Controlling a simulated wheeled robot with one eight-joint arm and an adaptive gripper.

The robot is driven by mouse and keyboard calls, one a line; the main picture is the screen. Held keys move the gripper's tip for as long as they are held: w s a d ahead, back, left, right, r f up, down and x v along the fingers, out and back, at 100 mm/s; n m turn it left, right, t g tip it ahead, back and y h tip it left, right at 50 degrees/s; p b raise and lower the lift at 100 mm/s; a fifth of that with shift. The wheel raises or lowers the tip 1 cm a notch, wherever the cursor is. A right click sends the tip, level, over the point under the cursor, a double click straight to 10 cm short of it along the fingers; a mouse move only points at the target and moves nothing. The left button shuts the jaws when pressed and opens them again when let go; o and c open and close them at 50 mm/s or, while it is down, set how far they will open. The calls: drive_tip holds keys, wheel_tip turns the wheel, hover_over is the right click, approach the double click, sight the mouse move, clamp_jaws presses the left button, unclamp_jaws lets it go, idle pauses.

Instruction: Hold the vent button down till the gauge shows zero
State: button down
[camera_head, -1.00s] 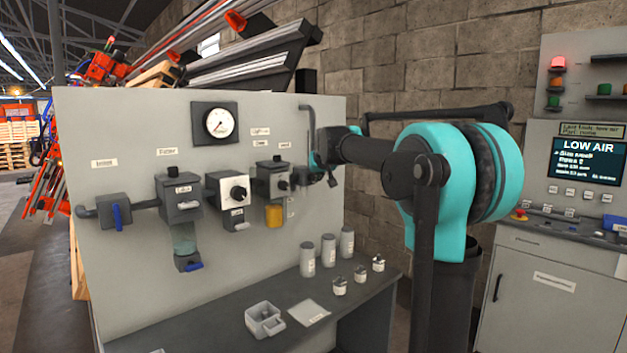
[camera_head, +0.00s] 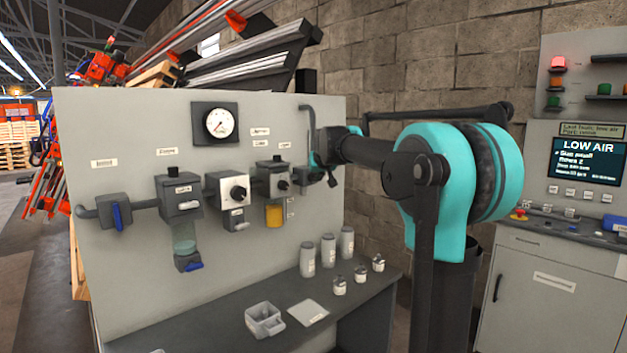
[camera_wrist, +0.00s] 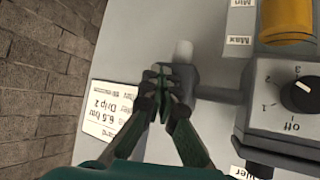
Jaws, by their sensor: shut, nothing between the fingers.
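The round white gauge (camera_head: 218,123) is at the top of the grey panel in the head view. Its needle is too small to read surely. My gripper (camera_wrist: 160,72) is shut and empty in the wrist view. Its fingertips are at a dark pipe fitting (camera_wrist: 185,80) with a pale round end, at the end of the pipe run. I cannot tell whether they touch it. I cannot make out a vent button for certain; the fingers may hide it. In the head view my arm reaches the panel's right side, and the fingertips are not clear.
The dial unit (camera_wrist: 295,95) and its yellow bowl (camera_wrist: 286,18) are right of the fingers in the wrist view. A printed card (camera_wrist: 112,115) is at their left. Bottles, small jars and a grey tray (camera_head: 264,320) stand on the bench below. The screen (camera_head: 588,160) reads LOW AIR.

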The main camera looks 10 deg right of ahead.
idle(0.4)
drive_tip(key=shift+s+d, duration=0.6)
drive_tip(key=shift+s, duration=0.2)
drive_tip(key=s+d, duration=0.1)
drive_tip(key=s, duration=0.1)
drive_tip(key=s+d, duration=0.2)
idle(0.3)
drive_tip(key=s+d+f+g, duration=0.1)
drive_tip(key=s+f+g, duration=0.2)
drive_tip(key=s+f, duration=1.7)
drive_tip(key=s+d+f+m+g+h, duration=0.1)
drive_tip(key=s+d+f+g, duration=0.1)
drive_tip(key=s+f, duration=1.7)
drive_tip(key=shift+s+f+g, duration=0.35)
drive_tip(key=shift+f+g, duration=0.15)
drive_tip(key=shift+g, duration=0.3)
